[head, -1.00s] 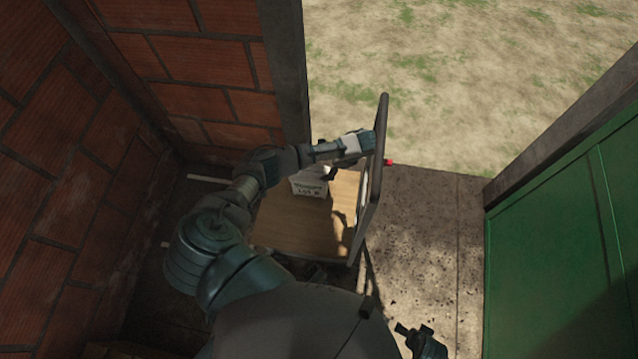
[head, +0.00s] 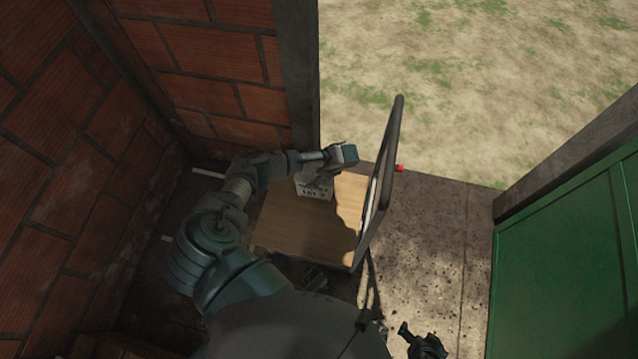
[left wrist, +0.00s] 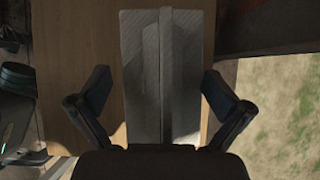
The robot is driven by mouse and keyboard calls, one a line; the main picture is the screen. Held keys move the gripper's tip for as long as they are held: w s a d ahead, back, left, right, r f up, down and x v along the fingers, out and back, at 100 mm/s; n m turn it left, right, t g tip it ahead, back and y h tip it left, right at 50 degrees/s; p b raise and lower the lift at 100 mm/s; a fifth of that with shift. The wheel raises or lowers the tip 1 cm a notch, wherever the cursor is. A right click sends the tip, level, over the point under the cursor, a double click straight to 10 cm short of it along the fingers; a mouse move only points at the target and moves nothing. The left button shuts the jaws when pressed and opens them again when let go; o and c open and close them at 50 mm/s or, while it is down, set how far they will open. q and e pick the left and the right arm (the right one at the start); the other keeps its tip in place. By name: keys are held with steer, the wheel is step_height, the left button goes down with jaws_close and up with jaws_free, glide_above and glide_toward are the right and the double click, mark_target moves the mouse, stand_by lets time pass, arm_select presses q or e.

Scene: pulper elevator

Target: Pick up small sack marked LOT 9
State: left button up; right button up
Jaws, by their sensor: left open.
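A small pale sack (head: 314,189) with dark lettering stands on the far part of a wooden board. The lettering looks like a LOT mark, but its number is too small to read surely. My left gripper (head: 326,165) is above the sack and hides its upper part. In the left wrist view, the left gripper (left wrist: 157,78) is open, with one finger on each side of the grey-looking sack (left wrist: 145,60) and visible gaps between. My right gripper (head: 425,343) is low at the bottom right, far from the sack; its jaws are unclear.
The wooden board (head: 300,228) has bare room in front of the sack. A dark upright frame (head: 384,180) rises along its right side. A brick wall and post (head: 299,70) stand close behind and left. A green panel (head: 570,240) is at the right, with open ground outside.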

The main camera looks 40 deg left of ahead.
arm_select(q)
steer(key=shift+s+a+f, duration=0.2)
steer(key=shift+a+f, duration=0.05)
steer(key=shift+a, duration=0.2)
steer(key=shift+s+a+f, duration=0.15)
steer(key=shift+a+f, duration=0.1)
steer(key=shift+a, duration=0.2)
steer(key=shift+c, duration=0.5)
steer(key=shift+s+a, duration=0.1)
steer(key=c, duration=0.4)
steer(key=shift+f, duration=0.1)
steer(key=c, duration=0.4)
steer(key=shift+d, duration=0.45)
steer(key=c, duration=0.4)
steer(key=shift+d+r, duration=0.25)
steer(key=shift+d, duration=0.4)
steer(key=shift+c, duration=0.7)
steer(key=shift+a+f, duration=0.1)
steer(key=shift+a, duration=0.4)
steer(key=shift+r, duration=0.2)
arm_select(e)
steer(key=shift+s+a+r, duration=0.1)
steer(key=shift+s+a, duration=0.15)
steer(key=shift+a, duration=0.15)
